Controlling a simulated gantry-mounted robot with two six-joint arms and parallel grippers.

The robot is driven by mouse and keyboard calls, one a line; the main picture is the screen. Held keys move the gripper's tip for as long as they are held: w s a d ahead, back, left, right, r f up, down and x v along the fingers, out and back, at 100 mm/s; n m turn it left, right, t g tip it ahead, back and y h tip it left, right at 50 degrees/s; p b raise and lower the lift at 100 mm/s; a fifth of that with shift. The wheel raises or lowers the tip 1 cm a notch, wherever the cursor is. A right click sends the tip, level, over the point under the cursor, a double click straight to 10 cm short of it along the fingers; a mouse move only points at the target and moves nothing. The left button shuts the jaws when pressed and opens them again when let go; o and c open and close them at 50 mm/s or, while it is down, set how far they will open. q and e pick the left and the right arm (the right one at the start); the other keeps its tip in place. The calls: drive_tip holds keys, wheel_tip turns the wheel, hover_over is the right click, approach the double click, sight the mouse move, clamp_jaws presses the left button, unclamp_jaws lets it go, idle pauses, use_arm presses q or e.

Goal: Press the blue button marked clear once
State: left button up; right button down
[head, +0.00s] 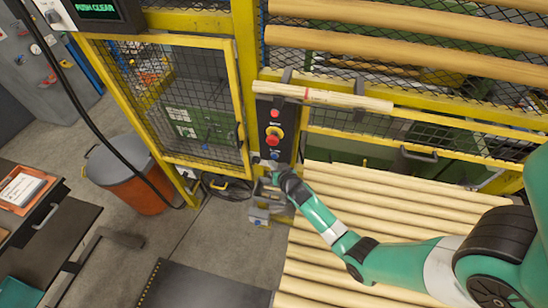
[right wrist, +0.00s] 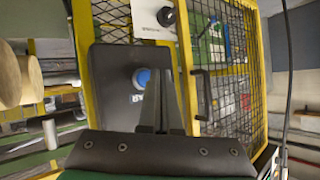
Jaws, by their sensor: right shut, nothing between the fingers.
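The blue button (head: 275,155) is at the bottom of a dark upright control box (head: 265,103) on the yellow fence. In the right wrist view the blue button (right wrist: 141,77) is round, on a dark panel, with a partly hidden label under it. My right gripper (head: 262,161) is at the lower end of the box, close to the button. In the right wrist view its fingers (right wrist: 161,82) are shut and empty, just right of the button. I cannot tell whether they touch the panel. My left gripper is not in view.
A red button (head: 275,113) and a red knob on yellow (head: 273,135) sit above the blue one. A wooden rod (head: 335,97) crosses in front of the box. A screen (head: 96,8) reads PUSH CLEAR. Rods (head: 370,205) lie under my right arm; an orange bin (head: 130,170) stands left.

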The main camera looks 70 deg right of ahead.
drive_tip(key=shift+d, duration=0.4)
drive_tip(key=shift+w+d, duration=0.1)
drive_tip(key=shift+d, duration=0.3)
idle(0.6)
drive_tip(key=shift+a, duration=0.8)
drive_tip(key=a, duration=0.2)
drive_tip(key=s+a+b, duration=0.1)
drive_tip(key=a, duration=0.2)
idle(0.4)
idle(0.7)
